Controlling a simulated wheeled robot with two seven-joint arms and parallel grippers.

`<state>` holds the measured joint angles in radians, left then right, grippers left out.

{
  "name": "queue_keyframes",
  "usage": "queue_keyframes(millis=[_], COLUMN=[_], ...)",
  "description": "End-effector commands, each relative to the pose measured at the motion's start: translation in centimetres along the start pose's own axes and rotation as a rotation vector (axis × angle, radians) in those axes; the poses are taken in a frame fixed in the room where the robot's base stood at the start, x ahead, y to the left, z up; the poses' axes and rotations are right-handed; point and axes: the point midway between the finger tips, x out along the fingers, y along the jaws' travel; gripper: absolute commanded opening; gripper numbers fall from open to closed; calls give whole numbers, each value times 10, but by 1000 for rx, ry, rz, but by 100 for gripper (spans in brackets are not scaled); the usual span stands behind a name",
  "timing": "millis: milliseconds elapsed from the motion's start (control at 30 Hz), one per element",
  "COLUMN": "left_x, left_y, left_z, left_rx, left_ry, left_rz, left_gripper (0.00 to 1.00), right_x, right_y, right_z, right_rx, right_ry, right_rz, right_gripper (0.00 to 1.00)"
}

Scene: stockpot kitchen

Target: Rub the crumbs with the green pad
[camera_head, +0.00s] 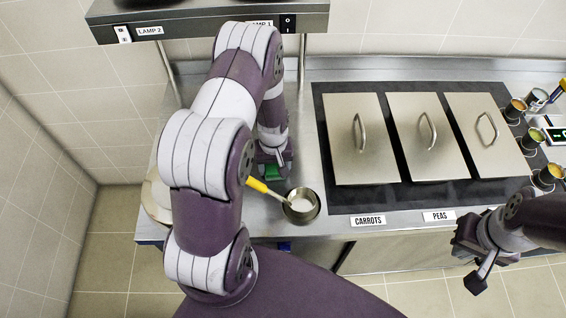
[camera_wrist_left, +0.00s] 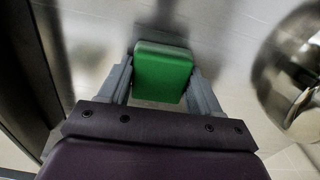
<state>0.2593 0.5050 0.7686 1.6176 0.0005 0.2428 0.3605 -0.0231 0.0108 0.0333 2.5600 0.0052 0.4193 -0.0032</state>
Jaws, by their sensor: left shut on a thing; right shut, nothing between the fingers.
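The green pad (camera_wrist_left: 162,72) is between the two fingers of my left gripper (camera_wrist_left: 162,88), which is shut on it. In the head view the pad (camera_head: 272,171) shows as a small green patch under my left gripper (camera_head: 274,165), low at the steel counter, left of the pot. I cannot tell whether the pad touches the counter. I see no crumbs in either view; my left arm hides part of the counter. My right gripper (camera_head: 474,262) is shut and empty, in front of the counter at the lower right.
A small steel pot (camera_head: 301,206) with a yellow-handled tool (camera_head: 262,188) stands just right of my left gripper; the pot also shows in the wrist view (camera_wrist_left: 268,75). Lidded bins (camera_head: 360,140) fill the counter's right. A lamp shelf (camera_head: 190,22) hangs above. A pale round plate (camera_head: 156,195) is partly hidden.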

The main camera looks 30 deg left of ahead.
Motion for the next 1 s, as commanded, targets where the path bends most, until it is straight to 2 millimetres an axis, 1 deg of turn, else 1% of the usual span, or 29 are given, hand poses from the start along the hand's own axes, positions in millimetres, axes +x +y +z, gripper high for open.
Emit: queue_keyframes(millis=[167, 400, 633, 833, 1000], left_x=[1, -1, -1, 1, 2], left_y=[-8, -34, -45, -67, -77], left_z=[1, -1, -2, -4, -4], left_rx=[0, -3, -2, -4, -1], left_ry=[-5, -4, -3, -2, -3], left_rz=[-2, -1, -1, -1, -1], left_gripper=[39, 39, 39, 39, 39], right_x=[-1, -7, -8, -9, -9], right_y=[0, 0, 0, 0, 0], right_z=[0, -1, -1, -1, -1], right_rx=[0, 0, 0, 0, 0], right_ry=[0, 0, 0, 0, 0], right_rz=[0, 0, 0, 0, 0], right_gripper=[0, 0, 0, 0, 0])
